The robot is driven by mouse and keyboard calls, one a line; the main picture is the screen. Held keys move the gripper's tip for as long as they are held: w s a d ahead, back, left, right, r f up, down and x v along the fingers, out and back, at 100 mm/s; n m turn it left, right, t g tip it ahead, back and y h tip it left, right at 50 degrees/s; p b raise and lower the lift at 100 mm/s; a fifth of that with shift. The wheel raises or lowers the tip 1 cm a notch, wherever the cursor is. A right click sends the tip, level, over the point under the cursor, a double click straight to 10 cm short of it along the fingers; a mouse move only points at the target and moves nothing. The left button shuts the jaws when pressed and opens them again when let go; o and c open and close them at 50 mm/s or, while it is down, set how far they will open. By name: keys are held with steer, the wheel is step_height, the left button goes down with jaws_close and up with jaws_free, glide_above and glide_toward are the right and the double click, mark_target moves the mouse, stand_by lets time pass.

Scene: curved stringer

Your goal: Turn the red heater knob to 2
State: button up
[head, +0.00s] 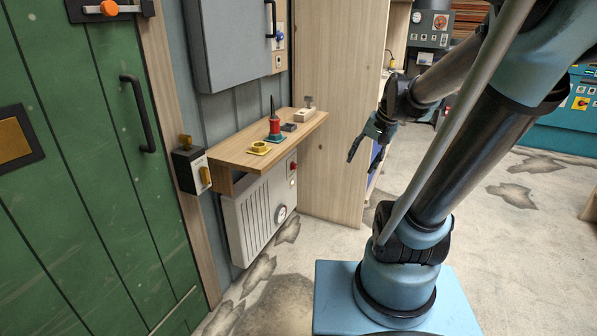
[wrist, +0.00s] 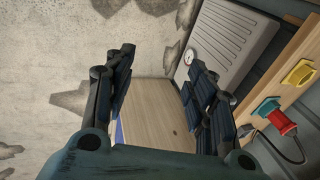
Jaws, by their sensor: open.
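The white heater (head: 252,218) hangs on the wall under the wooden shelf, with a ribbed front and a round gauge (head: 281,213) at its lower right. The small red knob (head: 293,166) is at the upper right of the heater; its setting is too small to read. In the wrist view the heater (wrist: 228,38) is at the upper right with its gauge (wrist: 189,57); I cannot make out the knob there. My gripper (head: 364,154) is to the right of the heater, apart from it. In the wrist view its two fingers (wrist: 158,75) are spread and empty.
The shelf (head: 236,157) juts out above the heater, holding a yellow ring (head: 258,148), a red spool-like tool (head: 274,127) and small blocks. A wooden panel (head: 335,110) stands right of the heater. A green door (head: 90,190) is at left. Floor before the heater is clear.

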steer(key=w+a+r+m+y, duration=0.1)
steer(key=w+a+m+y, duration=0.15)
steer(key=w, duration=0.65)
steer(key=w+a+m+y, duration=0.1)
steer(key=w+a+m, duration=0.15)
steer(key=w, duration=0.75)
steer(key=w+a+f+m+t+y, duration=0.1)
steer(key=w+a+f+m+y, duration=0.15)
steer(key=w, duration=0.55)
steer(key=w+a+f+m+y, duration=0.15)
steer(key=w+f, duration=0.25)
steer(key=w, duration=0.4)
steer(key=w+f+m+y, duration=0.1)
steer(key=w+f+m, duration=0.1)
steer(key=w+f, duration=0.45)
steer(key=m+t+y, duration=0.3)
steer(key=m+y, duration=0.2)
steer(key=m, duration=0.2)
glide_toward(296, 167)
steer(key=x, duration=0.8)
steer(key=shift+w+a, duration=0.2)
steer(key=shift+a, duration=0.05)
steer(key=c, duration=1.1)
